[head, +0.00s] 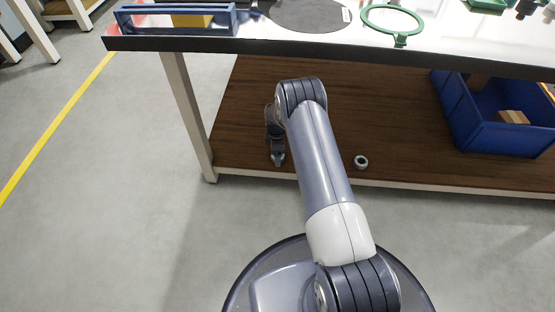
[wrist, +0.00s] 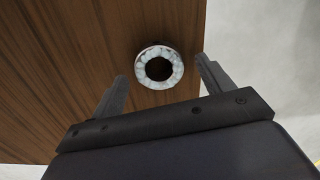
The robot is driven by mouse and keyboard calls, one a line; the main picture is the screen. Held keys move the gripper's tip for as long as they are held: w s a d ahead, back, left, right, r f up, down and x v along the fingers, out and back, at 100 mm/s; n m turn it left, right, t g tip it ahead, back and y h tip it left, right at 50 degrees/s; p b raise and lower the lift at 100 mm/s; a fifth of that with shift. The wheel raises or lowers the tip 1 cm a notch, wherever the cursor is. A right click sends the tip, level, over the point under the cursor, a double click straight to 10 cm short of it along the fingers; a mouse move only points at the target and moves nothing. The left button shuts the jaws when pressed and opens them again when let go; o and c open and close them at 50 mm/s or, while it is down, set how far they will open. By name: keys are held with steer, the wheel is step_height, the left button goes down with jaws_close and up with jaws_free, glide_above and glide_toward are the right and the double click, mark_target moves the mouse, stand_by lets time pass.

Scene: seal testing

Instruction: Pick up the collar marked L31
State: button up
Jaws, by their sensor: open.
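A small grey-white ring-shaped collar (head: 361,162) lies on the brown lower shelf near its front edge in the head view. It also shows in the wrist view (wrist: 148,74), ahead of the fingers and between their lines, with a dark hole in its middle. No L31 mark can be read on it. My gripper (head: 277,158) hangs low over the shelf, left of the collar in the head view. In the wrist view my gripper (wrist: 160,80) is open and empty, with a finger on each side of the collar.
The lower shelf (head: 240,130) is bare around the collar. A blue bin (head: 490,135) holding a tan block stands at its right. The white tabletop (head: 290,45) overhangs above, carrying a blue frame (head: 175,24) and a green ring (head: 400,38). A table leg (head: 187,110) stands left.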

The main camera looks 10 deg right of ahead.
steer(key=shift+f, duration=0.55)
steer(key=shift+r, duration=0.1)
steer(key=shift+c, duration=0.3)
steer(key=c, duration=1.2)
